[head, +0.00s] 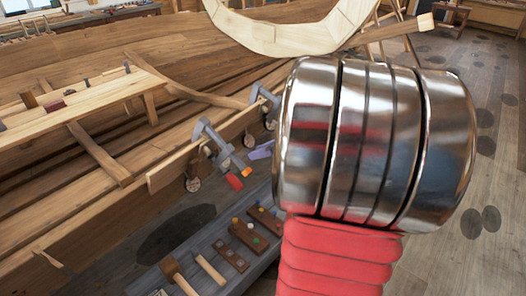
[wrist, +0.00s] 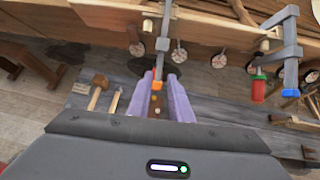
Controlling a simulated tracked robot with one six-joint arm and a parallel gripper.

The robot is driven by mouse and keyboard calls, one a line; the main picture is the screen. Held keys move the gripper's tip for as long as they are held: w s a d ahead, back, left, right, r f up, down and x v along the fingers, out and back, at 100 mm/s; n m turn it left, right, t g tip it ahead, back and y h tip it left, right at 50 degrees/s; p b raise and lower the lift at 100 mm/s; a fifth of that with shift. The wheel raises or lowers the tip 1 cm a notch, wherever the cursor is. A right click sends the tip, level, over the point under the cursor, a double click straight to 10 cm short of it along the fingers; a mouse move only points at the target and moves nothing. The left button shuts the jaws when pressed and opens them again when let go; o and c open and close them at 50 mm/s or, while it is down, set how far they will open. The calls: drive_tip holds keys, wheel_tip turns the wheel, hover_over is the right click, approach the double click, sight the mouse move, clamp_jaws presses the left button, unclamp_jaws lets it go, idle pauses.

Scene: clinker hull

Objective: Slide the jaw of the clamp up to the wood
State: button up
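Two grey clamps hang on the hull's plank edge. In the head view, the nearer clamp (head: 214,142) has a red handle (head: 234,182) and an orange bar end (head: 246,171). In the wrist view, an orange-tipped clamp (wrist: 161,50) reaches down to my gripper (wrist: 164,82). My two purple fingers stand apart, one on each side of its orange end, with no clear grip on it. In the head view, one purple finger (head: 263,150) shows just right of that end. The second clamp (wrist: 289,50), with a red handle (wrist: 258,89), is at the right. The exact gap between jaw and wood is unclear.
A grey bench (head: 214,262) below holds a mallet (wrist: 97,89), a hammer and drilled wooden blocks. Round wooden pieces (wrist: 178,56) hang along the plank (head: 165,175). My chrome arm joint hides the right middle of the head view. Open floor (head: 480,120) lies to the right.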

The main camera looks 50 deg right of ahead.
sight(233, 151)
drive_tip(key=shift+x, duration=5.65)
drive_tip(key=shift+w+a+r, duration=0.1)
drive_tip(key=shift+w+r, duration=0.15)
drive_tip(key=shift+w, duration=0.35)
drive_tip(key=shift+c, duration=0.4)
drive_tip(key=shift+w+a+r, duration=0.15)
drive_tip(key=shift+w+r, duration=0.6)
drive_tip(key=shift+w, duration=0.05)
drive_tip(key=shift+s+f, duration=0.15)
drive_tip(key=shift+s, duration=0.1)
drive_tip(key=shift+s+f, duration=0.1)
drive_tip(key=shift+s, duration=0.2)
drive_tip(key=shift+o, duration=1.2)
drive_tip(key=s+r, duration=0.5)
drive_tip(key=r, duration=0.2)
drive_tip(key=shift+d+r, duration=0.25)
drive_tip(key=shift+d, duration=0.1)
